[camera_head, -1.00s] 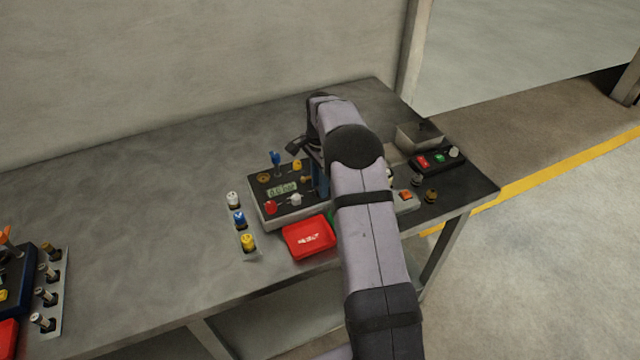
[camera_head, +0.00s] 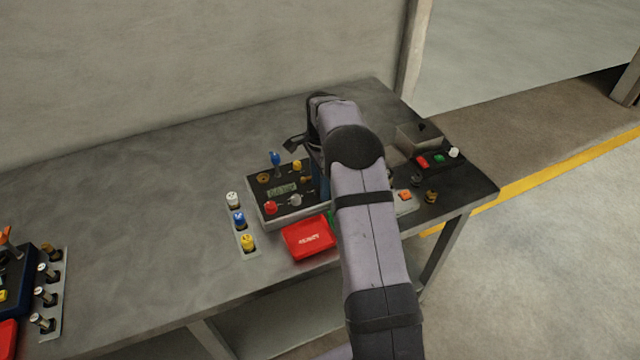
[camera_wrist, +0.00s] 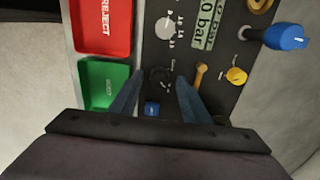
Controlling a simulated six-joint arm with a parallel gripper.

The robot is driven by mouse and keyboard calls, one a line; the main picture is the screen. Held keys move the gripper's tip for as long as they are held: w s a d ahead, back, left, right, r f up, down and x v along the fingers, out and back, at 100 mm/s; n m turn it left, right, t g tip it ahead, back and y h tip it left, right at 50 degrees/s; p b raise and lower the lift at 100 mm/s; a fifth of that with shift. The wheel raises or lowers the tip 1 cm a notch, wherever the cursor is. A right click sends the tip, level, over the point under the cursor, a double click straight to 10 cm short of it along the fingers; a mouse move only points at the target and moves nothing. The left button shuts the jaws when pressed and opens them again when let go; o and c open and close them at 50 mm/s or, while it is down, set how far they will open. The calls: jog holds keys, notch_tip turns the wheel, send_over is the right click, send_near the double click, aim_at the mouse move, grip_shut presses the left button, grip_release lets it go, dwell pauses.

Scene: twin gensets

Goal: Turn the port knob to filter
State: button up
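A dark control panel (camera_head: 255,203) stands on the bench left of my arm; it also shows in the wrist view (camera_wrist: 215,75). It carries a pale grey knob (camera_wrist: 166,28), a display reading in bar (camera_wrist: 207,25), a yellow knob (camera_wrist: 236,76) and a blue-capped lever (camera_wrist: 286,37). A dark round knob (camera_wrist: 160,78) lies between and just beyond my fingertips. My gripper (camera_wrist: 158,80) is open, its two blue fingers apart over the panel. I cannot tell whether they touch the dark knob. No label naming the port knob or filter is readable.
A red reject tray (camera_head: 308,238) and a green tray (camera_wrist: 104,86) lie along the panel's front. A strip with white, blue and yellow pegs (camera_head: 240,222) stands left. A grey bin (camera_head: 418,137) and a button box (camera_head: 440,158) are at right.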

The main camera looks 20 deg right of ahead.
aim_at(319, 190)
jog(key=shift+r+b, duration=1.2)
jog(key=shift+r, duration=2.4)
jog(key=shift+s+a+r+n, duration=0.1)
jog(key=shift+s+a+n, duration=0.2)
jog(key=shift+a, duration=0.05)
jog(key=s+a+f+n, duration=0.1)
jog(key=s+a+n, duration=0.3)
jog(key=s, duration=0.6)
jog(key=s+a+f+n, duration=0.2)
jog(key=s+a+n, duration=0.3)
jog(key=s, duration=0.5)
jog(key=s+a+f+n, duration=0.2)
jog(key=s+a+n, duration=0.2)
jog(key=s+n, duration=0.4)
jog(key=shift+s+a+n, duration=0.3)
jog(key=shift+s, duration=0.95)
